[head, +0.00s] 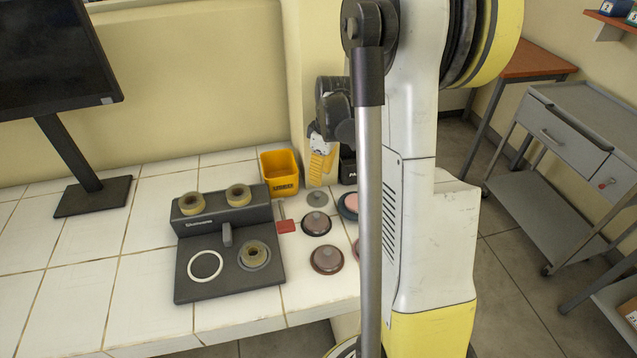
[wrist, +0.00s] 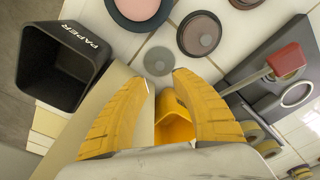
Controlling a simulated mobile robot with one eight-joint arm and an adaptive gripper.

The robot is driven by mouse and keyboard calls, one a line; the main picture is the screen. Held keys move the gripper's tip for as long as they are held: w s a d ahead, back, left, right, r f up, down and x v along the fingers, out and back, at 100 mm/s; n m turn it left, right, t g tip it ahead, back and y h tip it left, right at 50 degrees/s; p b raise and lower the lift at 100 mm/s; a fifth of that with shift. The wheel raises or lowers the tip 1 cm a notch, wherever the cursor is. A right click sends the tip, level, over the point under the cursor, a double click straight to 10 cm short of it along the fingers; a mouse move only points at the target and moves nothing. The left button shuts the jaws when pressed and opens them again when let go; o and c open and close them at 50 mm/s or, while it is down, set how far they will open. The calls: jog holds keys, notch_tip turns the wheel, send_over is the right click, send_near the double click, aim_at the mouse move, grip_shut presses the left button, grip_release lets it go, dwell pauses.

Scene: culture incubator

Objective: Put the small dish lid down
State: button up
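The small dish lid (head: 317,198) appears to be the plain grey disc lying flat on the white tiled bench. It also shows in the wrist view (wrist: 158,62), just beyond my fingertips. My gripper (head: 318,183) points down above it at the back of the bench. In the wrist view its two yellow fingers (wrist: 160,75) stand apart with nothing held between them. A grey-brown covered dish (head: 315,223) sits close in front of the disc, and it shows in the wrist view (wrist: 198,33). A larger one (head: 326,259) sits nearer the front.
A yellow bin (head: 281,186) stands left of my gripper, and a black PAPER bin (wrist: 45,70) on its other side. A pink dish (wrist: 140,8) is partly hidden by my arm in the head view. A dark device (head: 228,270) and a red-ended tool (head: 285,226) lie left.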

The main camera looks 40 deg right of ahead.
jog(key=s+a+r+m+t+h, duration=0.15)
jog(key=s+a+r, duration=0.25)
jog(key=a+r, duration=0.9)
jog(key=s+a+r+m+t, duration=0.2)
jog(key=s+a+m+t, duration=0.1)
jog(key=s+a, duration=0.6)
jog(key=a+t+y, duration=0.1)
jog(key=a, duration=0.1)
jog(key=shift+s+a+r+p, duration=0.15)
jog(key=shift+s+a+p, duration=0.05)
jog(key=shift+a+p, duration=0.2)
jog(key=shift+t, duration=0.25)
